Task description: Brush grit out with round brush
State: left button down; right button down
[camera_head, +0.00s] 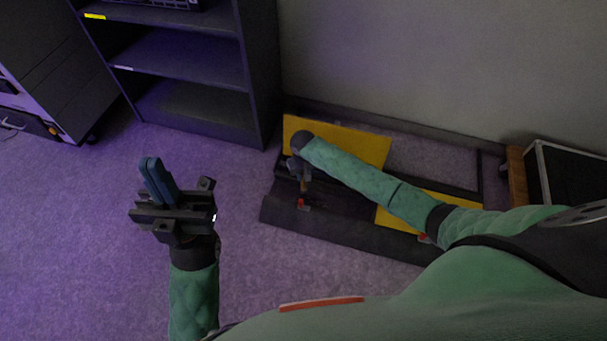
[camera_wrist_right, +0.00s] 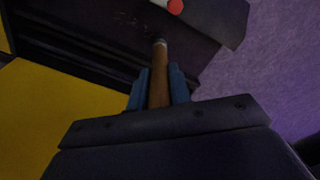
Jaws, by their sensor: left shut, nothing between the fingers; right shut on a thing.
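My right gripper (camera_wrist_right: 158,92) is shut on the wooden handle of the round brush (camera_wrist_right: 160,62), with the handle between its blue fingers. In the wrist view the handle points away from the gripper into a dark channel, and its far end shows a pale metal band. The bristles cannot be made out. In the head view my right arm reaches over the cable run (camera_head: 340,225), and the gripper is mostly hidden beneath my wrist. Grit is too small to tell apart; faint specks show on the dark channel floor (camera_wrist_right: 125,18). My left gripper (camera_head: 158,180) is shut and empty, above the carpet.
Yellow panels (camera_head: 362,145) lie on the run. A dark shelf unit (camera_head: 190,65) stands behind left, and a black case (camera_head: 570,175) at the right. The purple carpet at left is clear.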

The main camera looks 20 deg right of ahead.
jog(key=shift+f, duration=0.85)
dwell(0.3)
